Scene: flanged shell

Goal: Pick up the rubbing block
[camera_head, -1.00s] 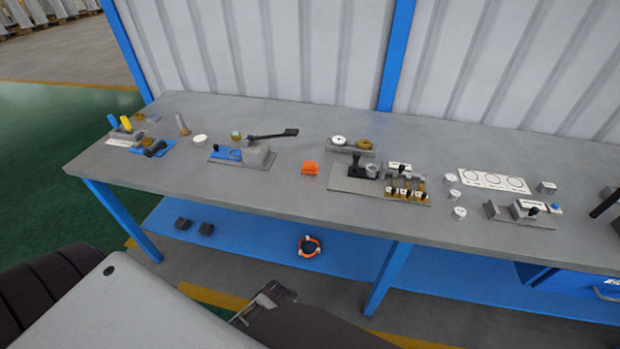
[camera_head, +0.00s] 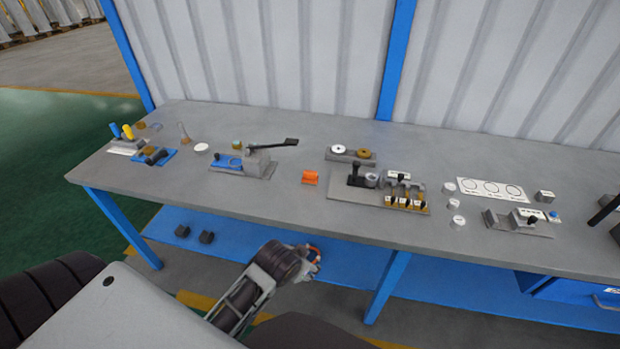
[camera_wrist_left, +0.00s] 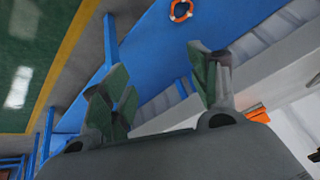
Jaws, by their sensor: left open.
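In the left wrist view an orange piece (camera_wrist_left: 257,113) shows at the right, partly hidden by the gripper, and seems to be the same block. My left gripper (camera_head: 310,262) is below the bench's front edge in the head view, apart from the orange block. In the left wrist view its fingers (camera_wrist_left: 160,80) are spread and nothing is between them. My right gripper is not in view.
A lever fixture (camera_head: 258,160) stands left of the orange block. A grey plate with several fittings (camera_head: 350,195) lies to its right. An orange ring (camera_wrist_left: 181,10) lies on the blue lower shelf (camera_head: 225,235) with two dark blocks (camera_head: 206,237). The bench's front edge lies between gripper and block.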

